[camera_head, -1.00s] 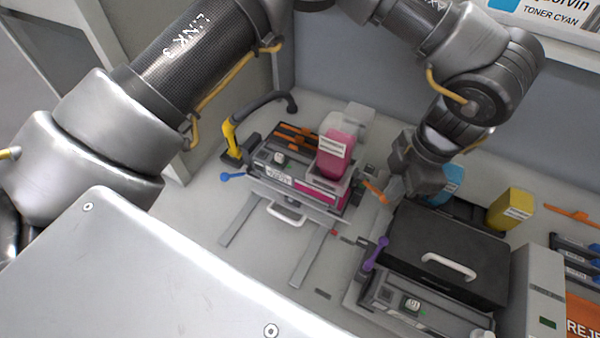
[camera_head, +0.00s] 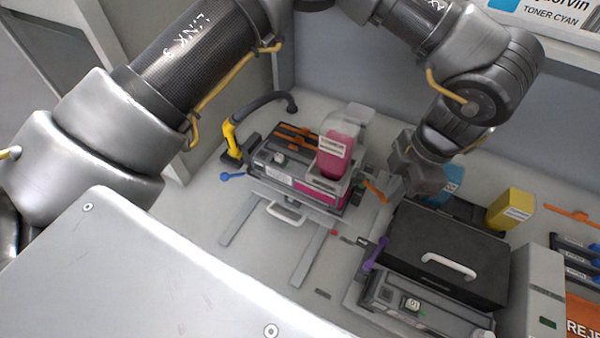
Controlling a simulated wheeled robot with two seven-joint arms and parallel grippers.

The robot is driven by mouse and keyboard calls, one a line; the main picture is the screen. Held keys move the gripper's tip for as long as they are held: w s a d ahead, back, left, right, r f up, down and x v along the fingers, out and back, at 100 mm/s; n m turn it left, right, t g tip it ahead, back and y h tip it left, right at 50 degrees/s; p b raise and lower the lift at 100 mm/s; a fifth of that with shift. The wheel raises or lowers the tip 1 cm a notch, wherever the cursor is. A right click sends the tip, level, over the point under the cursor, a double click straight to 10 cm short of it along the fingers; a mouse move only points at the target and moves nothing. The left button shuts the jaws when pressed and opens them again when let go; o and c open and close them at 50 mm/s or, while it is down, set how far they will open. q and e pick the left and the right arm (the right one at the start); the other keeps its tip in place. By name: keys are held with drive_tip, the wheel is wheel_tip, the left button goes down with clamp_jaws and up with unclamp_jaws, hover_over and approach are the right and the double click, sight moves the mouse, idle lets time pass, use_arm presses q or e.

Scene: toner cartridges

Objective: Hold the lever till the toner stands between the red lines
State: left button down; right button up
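A magenta toner bottle (camera_head: 333,158) with a white label stands upright on the right end of a grey and black filling unit (camera_head: 272,178). Any red lines and the toner level are too small to tell. An orange lever (camera_head: 375,191) sticks out at the unit's right side, and a blue lever (camera_head: 232,176) at its left. My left gripper (camera_head: 394,188) reaches down from the upper right, its fingertips close beside the orange lever. Whether it touches the lever or is open or shut cannot be told. My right gripper is not in view.
A black lidded box (camera_head: 450,245) with a white handle stands at the right, a purple lever (camera_head: 375,254) at its left. A yellow cartridge (camera_head: 511,208) and a cyan one (camera_head: 452,181) are behind it.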

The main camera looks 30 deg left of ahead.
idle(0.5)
use_arm(q)
wheel_tip(320, 180, up, 8)
drive_tip(key=p, duration=0.5)
drive_tip(key=shift+p, duration=0.35)
drive_tip(key=shift+d, duration=0.1)
